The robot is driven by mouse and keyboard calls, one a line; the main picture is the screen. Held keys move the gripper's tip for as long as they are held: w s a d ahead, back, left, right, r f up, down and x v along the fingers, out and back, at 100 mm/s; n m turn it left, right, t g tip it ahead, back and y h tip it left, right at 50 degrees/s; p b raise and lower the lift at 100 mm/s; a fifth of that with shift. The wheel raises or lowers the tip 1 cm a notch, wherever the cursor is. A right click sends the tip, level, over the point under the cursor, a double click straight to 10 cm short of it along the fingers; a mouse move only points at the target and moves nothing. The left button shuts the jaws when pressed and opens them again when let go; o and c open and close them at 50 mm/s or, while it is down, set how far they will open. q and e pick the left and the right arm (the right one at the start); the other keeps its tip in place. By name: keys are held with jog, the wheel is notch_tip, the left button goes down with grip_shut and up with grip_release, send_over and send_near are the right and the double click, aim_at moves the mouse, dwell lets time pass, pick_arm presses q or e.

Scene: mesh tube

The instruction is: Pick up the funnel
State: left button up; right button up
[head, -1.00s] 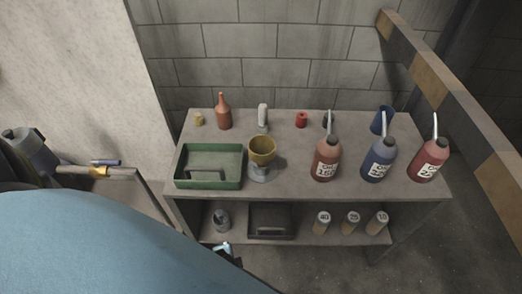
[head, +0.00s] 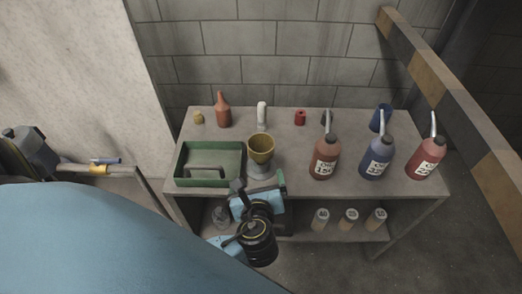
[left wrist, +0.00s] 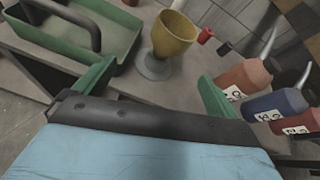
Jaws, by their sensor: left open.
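The funnel (head: 261,147) is a yellow cup shape resting on a pale grey stand (head: 259,171) at the front of the table top, just right of the green tray. In the left wrist view the funnel (left wrist: 173,34) and its stand (left wrist: 154,67) show upright, ahead of the fingers. My left gripper (head: 260,184) is open and empty at the table's front edge, just in front of the stand. Its green fingers (left wrist: 158,84) are spread in the left wrist view, with the funnel beyond the gap between them, apart from it. My right gripper is not in view.
A green tray with a handle (head: 208,183) stands left of the funnel. Three spouted bottles, brownish red (head: 323,160), blue (head: 375,163) and red (head: 424,159), stand to the right. An orange-brown bottle (head: 223,112) and small items stand behind. The lower shelf holds several containers.

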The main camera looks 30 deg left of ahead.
aim_at(263, 157)
pick_arm(q)
jog(key=w+a+m, duration=0.1)
jog(key=w, duration=0.1)
jog(key=w+a+f+m+t+b, duration=0.1)
jog(key=w, duration=0.2)
jog(key=w+a+m, duration=0.1)
jog(key=w, duration=0.1)
jog(key=shift+w+f, duration=0.25)
jog(key=shift+w, duration=0.05)
jog(key=b+x, duration=0.1)
jog(key=x, duration=0.1)
jog(key=b+x, duration=0.1)
jog(key=x, duration=0.1)
jog(key=shift+w+a+f, duration=0.15)
jog(key=shift+a, duration=0.35)
jog(key=shift+w+a+f, duration=0.1)
jog(key=shift+w+a, duration=0.05)
jog(key=shift+w, duration=0.1)
jog(key=c, duration=1)
jog(key=shift+c, duration=0.4)
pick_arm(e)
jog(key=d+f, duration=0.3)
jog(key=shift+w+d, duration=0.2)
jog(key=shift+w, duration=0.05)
